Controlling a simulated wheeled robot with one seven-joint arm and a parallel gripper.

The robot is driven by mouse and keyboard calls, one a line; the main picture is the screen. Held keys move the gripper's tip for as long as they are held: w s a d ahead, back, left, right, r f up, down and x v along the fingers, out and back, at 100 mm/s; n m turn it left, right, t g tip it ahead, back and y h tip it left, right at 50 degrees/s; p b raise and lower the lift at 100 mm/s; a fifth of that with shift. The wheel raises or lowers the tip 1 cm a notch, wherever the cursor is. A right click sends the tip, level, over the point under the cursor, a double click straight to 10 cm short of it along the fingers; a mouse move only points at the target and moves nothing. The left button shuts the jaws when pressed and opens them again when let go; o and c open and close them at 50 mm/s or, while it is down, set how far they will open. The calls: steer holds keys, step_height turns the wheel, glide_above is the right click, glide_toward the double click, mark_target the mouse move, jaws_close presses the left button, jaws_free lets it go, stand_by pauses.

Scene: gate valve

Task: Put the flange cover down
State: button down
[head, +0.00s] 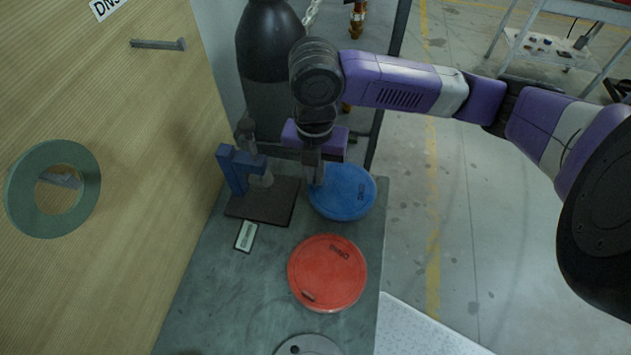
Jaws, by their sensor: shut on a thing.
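The blue flange cover (346,195) is a round disc at the far right of the grey bench, close to its right edge. My gripper (315,177) points down at the disc's left rim and is shut on it. The grip itself is partly hidden by the fingers. The disc looks about level; I cannot tell whether it touches the bench top or hangs just above it. A red round cover (328,268) with a small tab lies flat on the bench, nearer to me.
A dark plate with a blue bracket (235,170) stands left of my gripper. A small label card (246,236) and a grey disc (308,347) lie on the bench (225,300). A black cylinder (265,40) stands behind. A green ring (52,188) is on the wooden panel at left.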

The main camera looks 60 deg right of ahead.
steer(key=shift+f, duration=2.1)
steer(key=shift+f, duration=0.15)
steer(key=c, duration=1.6)
jaws_free()
step_height(320, 180, up, 12)
steer(key=shift+r, duration=0.2)
steer(key=shift+s, duration=0.1)
